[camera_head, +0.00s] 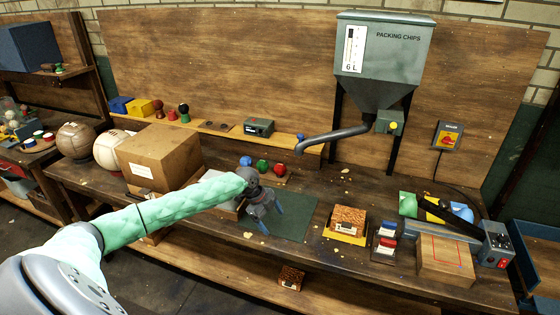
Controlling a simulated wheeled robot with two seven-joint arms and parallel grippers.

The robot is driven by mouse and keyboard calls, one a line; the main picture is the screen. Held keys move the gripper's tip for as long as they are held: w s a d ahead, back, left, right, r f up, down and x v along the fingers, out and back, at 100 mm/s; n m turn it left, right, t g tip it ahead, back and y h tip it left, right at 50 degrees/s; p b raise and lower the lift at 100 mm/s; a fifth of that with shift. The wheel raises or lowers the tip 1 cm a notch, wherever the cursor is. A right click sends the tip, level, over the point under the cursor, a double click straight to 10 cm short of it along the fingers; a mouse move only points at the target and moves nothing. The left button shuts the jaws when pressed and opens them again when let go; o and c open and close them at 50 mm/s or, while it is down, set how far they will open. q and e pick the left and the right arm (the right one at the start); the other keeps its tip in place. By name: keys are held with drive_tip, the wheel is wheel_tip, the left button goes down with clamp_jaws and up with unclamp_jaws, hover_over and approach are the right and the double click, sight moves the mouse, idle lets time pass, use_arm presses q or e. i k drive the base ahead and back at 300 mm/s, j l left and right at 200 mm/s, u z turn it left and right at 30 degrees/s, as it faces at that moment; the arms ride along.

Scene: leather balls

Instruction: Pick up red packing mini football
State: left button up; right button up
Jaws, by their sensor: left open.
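A small red ball (280,169), likely the red mini football, sits on the workbench (335,190) in a row with a green ball (262,166) and a blue ball (246,160). My left gripper (272,218) is over the dark green mat (295,222), in front of the row of balls and nearer to me. Its jaws are open and point down, with nothing seen between them. The red ball is apart from the fingers. My right gripper is out of view.
A brown patterned box (348,221) and red and blue stamp-like items (385,240) are right of the mat. A packing chips hopper (383,55) with a curved nozzle (330,138) stands behind.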

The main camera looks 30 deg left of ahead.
sight(280, 169)
drive_tip(key=i+j, duration=1.1)
